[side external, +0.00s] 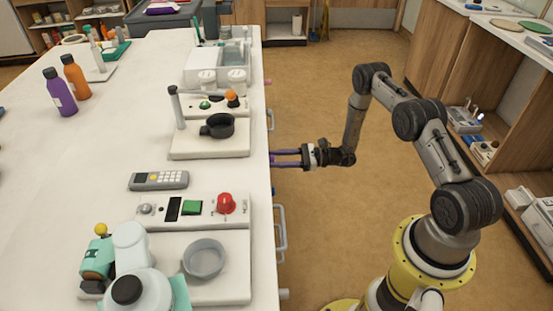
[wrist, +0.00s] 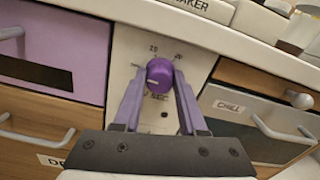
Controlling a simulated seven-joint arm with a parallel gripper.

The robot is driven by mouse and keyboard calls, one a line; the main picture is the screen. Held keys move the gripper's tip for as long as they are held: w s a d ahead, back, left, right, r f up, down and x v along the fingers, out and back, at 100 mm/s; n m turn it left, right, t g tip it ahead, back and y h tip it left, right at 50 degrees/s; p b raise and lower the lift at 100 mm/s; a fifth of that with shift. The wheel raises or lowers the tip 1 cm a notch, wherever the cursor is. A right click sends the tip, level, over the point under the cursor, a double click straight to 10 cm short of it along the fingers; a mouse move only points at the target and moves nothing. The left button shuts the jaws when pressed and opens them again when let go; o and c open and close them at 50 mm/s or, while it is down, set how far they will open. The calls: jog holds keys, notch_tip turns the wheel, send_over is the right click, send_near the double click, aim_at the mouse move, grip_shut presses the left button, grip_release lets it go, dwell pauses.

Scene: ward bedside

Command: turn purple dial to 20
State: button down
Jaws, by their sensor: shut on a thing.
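The purple dial (wrist: 160,72) sits on a pale panel (wrist: 128,50) in the front of the counter. In the wrist view, my gripper (wrist: 158,80) has one purple finger on each side of the dial and is shut on it. A white mark shows on the dial's lower left part. Small printed numbers stand above the dial; the upper left one looks like 20. Lettering below it is partly covered. In the side view, my gripper (side external: 273,158) reaches the counter's front edge, and the dial is hidden there.
A purple drawer (wrist: 55,45) is left of the panel, and a grey drawer marked CHILL (wrist: 235,115) is right of it. Bar handles (side external: 281,230) stick out along the counter front. The floor beside the counter is clear.

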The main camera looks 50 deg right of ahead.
jog(key=m, duration=2.3)
jog(key=shift+d+f, duration=0.15)
dwell(0.3)
jog(key=shift+c, duration=2.3)
grip_release()
jog(key=v, duration=1.3)
jog(key=shift+s+d, duration=0.25)
jog(key=shift+a, duration=0.1)
